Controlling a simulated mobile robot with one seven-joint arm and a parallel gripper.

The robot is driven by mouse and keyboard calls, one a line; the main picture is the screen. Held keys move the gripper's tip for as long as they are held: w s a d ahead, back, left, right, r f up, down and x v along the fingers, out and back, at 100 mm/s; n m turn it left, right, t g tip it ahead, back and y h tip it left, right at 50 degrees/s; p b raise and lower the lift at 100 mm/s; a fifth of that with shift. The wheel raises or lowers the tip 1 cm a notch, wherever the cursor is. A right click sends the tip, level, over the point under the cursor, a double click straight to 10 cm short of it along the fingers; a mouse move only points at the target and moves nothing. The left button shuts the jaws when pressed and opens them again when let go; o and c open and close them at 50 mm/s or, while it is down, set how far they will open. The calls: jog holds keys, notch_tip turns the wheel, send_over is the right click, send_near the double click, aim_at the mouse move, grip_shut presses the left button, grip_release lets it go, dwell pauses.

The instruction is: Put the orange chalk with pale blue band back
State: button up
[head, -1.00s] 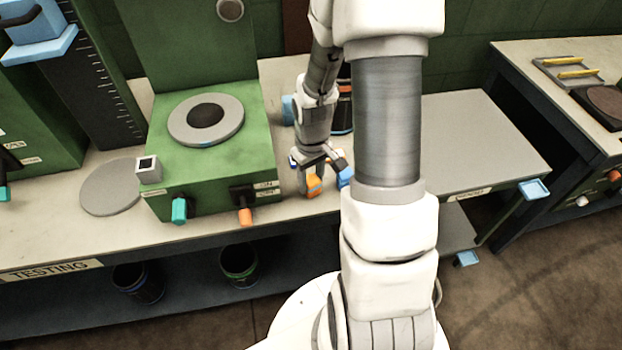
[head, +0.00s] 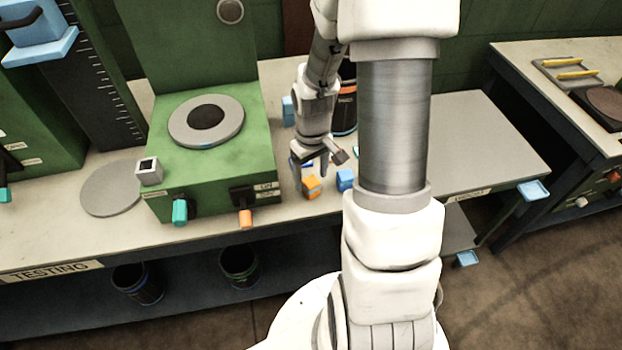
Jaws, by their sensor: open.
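A small orange block (head: 311,187) sits on the bench top, right of the green machine and near the bench's front edge. It looks like the orange chalk, but a pale blue band is too small to make out. A blue block (head: 345,179) stands just right of it. My gripper (head: 322,172) is open and empty, just above and behind the orange block. Its fingers are apart and partly overlap the blocks' surroundings, so contact cannot be told.
The green machine (head: 255,140) with a round grey plate stands left of my gripper. A dark canister (head: 346,112) with an orange stripe is behind my arm, partly hidden. A light blue block (head: 288,110) stands at the back.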

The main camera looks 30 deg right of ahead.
aim_at(311, 182)
notch_tip(311, 182, up, 10)
jog(key=shift+s+f+p, duration=0.15)
jog(key=shift+f+p, duration=0.1)
jog(key=shift+p, duration=0.15)
dwell(0.3)
jog(key=s+a+r+t, duration=0.2)
jog(key=s+a+r, duration=0.3)
jog(key=r, duration=0.4)
jog(key=s+a+r+m+t, duration=0.1)
jog(key=s+a+r+t, duration=0.2)
jog(key=s+a+r, duration=0.3)
jog(key=v, duration=0.3)
